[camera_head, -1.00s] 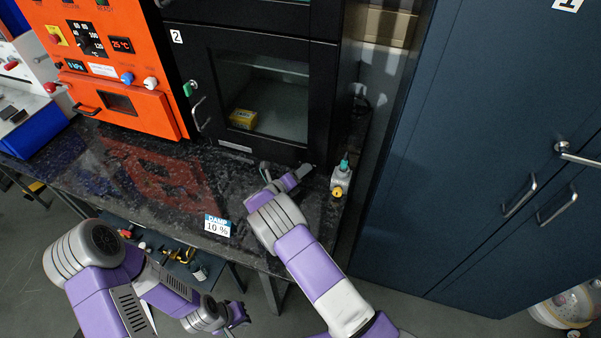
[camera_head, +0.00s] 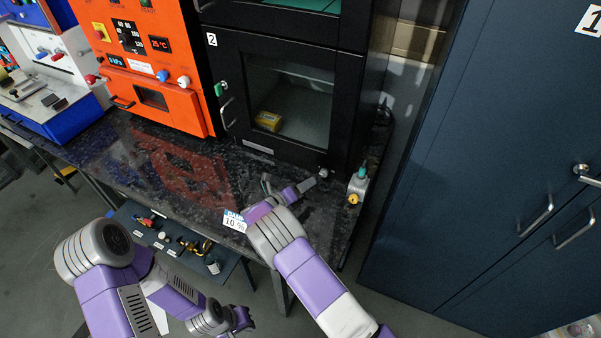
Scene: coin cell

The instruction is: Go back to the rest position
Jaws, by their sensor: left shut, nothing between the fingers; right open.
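My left gripper (camera_head: 243,321) is low in the head view, in front of the bench edge and below the bench top. It is shut and empty, with its fingers small in the picture. My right gripper (camera_head: 290,187) is above the front right part of the dark bench top (camera_head: 120,165), near the black cabinet (camera_head: 268,160). It is open, with nothing seen between its fingers. The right forearm comes up from the bottom of the picture and partly covers a "DAMP 10 %" label (camera_head: 234,222).
The black cabinet's glass door is closed, with a yellow box (camera_head: 268,121) inside. An orange oven (camera_head: 150,60) stands left of it. A small bottle with a teal top (camera_head: 358,184) stands right of my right gripper. A blue cupboard (camera_head: 450,150) fills the right side. A lower shelf (camera_head: 180,240) holds small parts.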

